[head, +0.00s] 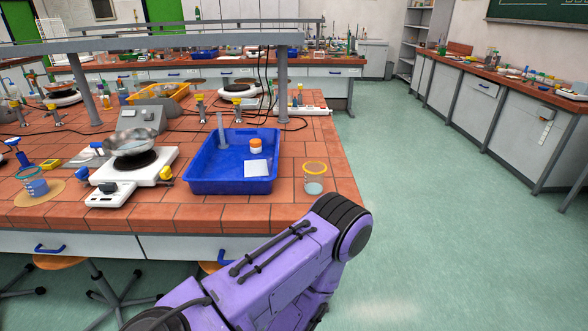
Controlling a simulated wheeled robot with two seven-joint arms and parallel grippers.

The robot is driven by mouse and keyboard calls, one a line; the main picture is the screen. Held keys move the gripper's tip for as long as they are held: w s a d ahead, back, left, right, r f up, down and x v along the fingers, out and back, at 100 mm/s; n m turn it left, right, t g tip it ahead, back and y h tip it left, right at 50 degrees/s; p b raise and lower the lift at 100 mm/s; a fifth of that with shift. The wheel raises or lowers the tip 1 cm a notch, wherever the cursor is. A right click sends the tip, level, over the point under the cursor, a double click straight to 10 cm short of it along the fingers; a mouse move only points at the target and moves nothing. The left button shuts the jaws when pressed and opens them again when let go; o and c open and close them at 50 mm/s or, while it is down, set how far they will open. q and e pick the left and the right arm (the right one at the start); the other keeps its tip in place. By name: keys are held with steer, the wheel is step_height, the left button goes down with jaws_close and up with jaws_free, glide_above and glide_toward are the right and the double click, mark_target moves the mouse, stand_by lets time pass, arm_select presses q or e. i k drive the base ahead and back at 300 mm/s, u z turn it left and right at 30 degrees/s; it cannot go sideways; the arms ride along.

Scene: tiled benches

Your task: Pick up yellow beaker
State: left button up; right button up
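A clear beaker with yellow bands near its rim (314,180) stands upright on the tiled bench (340,190), close to the right front corner. Its lower part looks pale. It stands to the right of the blue tray, apart from it. A purple arm of mine reaches in from the bottom, and its rounded dark joint is below and in front of the beaker. Neither of my grippers is in view, so I cannot see their fingers.
A blue tray (200,178) holds a white-and-orange jar (256,146) and a white block (257,169). A hotplate (122,185) with a metal bowl (133,141) is left of it. A grey overhead rail (180,41) crosses behind. Open green floor (440,240) lies to the right.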

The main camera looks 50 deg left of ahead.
mark_target(314, 178)
steer(key=u, duration=0.9)
